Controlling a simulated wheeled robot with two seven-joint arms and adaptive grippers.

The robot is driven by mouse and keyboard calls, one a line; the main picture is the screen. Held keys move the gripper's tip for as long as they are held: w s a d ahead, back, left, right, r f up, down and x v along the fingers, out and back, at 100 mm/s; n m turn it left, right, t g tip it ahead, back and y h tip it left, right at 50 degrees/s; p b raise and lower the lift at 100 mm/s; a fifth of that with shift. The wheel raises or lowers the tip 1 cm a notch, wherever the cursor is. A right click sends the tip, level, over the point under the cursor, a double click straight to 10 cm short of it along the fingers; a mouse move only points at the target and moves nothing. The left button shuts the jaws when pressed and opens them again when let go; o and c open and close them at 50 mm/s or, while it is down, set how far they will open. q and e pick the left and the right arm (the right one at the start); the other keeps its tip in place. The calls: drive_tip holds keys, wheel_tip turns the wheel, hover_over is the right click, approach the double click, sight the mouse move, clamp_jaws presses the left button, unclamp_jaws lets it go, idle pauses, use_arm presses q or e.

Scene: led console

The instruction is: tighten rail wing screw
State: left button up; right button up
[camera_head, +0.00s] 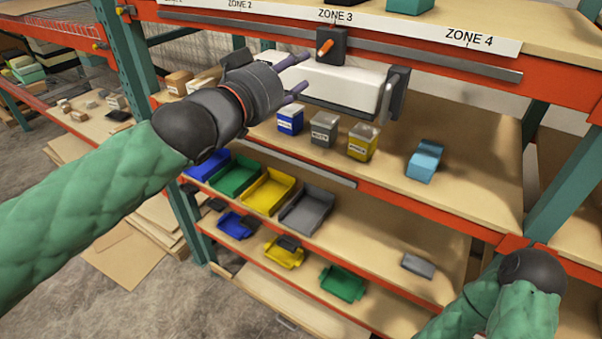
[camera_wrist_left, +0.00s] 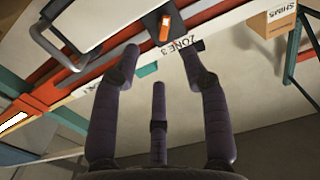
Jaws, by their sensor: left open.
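The rail wing screw (camera_head: 325,48) is an orange lever on a black block (camera_head: 333,38) on the rail under the ZONE 3 label. The orange lever also shows in the left wrist view (camera_wrist_left: 165,27), upright near the top. My left gripper (camera_head: 301,73) is open and empty, its purple fingers pointing right, just below and left of the screw in the head view. In the left wrist view its fingers (camera_wrist_left: 160,58) are spread, with the screw beyond and between the tips. I see no contact. My right gripper is not in view; only my right arm shows.
A white console (camera_head: 345,82) with a grey handle (camera_head: 391,95) hangs under the grey rail (camera_head: 440,62). Blue, grey and yellow boxes and a light blue item (camera_head: 425,160) stand on the shelf below. Coloured bins (camera_head: 268,190) lie lower. A SHIMS box (camera_wrist_left: 275,20) shows in the left wrist view.

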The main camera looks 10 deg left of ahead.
use_arm(q)
drive_tip(key=w+f+n+g+b, duration=0.2)
drive_tip(key=w+f+n+b, duration=0.3)
drive_tip(key=f, duration=1.1)
drive_tip(key=w+f+n+g+y+b, duration=0.1)
drive_tip(key=w+f+n+b, duration=0.4)
drive_tip(key=f, duration=1.1)
drive_tip(key=shift+w+a+f+n+g+y, duration=0.3)
drive_tip(key=shift+w+a+n+g, duration=0.15)
drive_tip(key=shift+w+n+g, duration=0.65)
drive_tip(key=shift+s, duration=0.25)
